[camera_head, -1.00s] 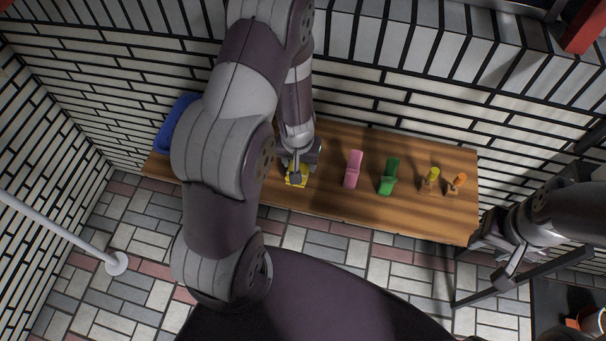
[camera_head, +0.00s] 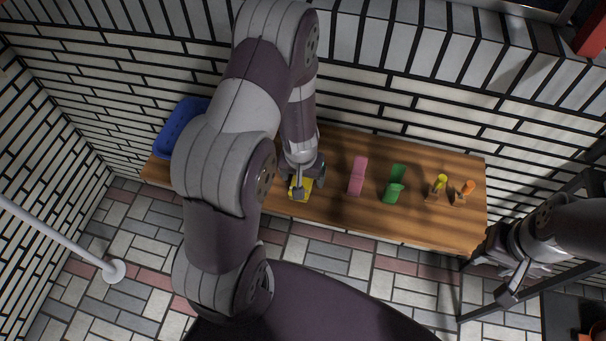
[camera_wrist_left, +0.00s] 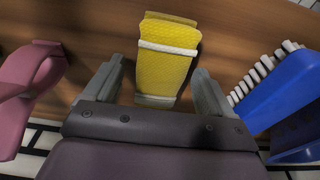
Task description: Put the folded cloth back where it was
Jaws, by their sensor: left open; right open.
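The folded cloth is yellow with white bands and rests on the wooden bench; it shows in the left wrist view (camera_wrist_left: 168,62). In the head view only a small part of the cloth (camera_head: 301,196) shows beneath my left gripper (camera_head: 298,184). My left gripper is open, with one finger on each side of the cloth, and gaps show between the fingers and the cloth. My right gripper (camera_head: 510,283) is open and empty, low at the right, apart from the bench.
On the wooden bench (camera_head: 330,206) stand a pink item (camera_head: 357,176), a green item (camera_head: 394,184), and small yellow (camera_head: 440,184) and orange (camera_head: 466,189) items. A blue crate (camera_head: 178,128) is at the left end. A blue brush with white bristles (camera_wrist_left: 277,88) lies near the left gripper.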

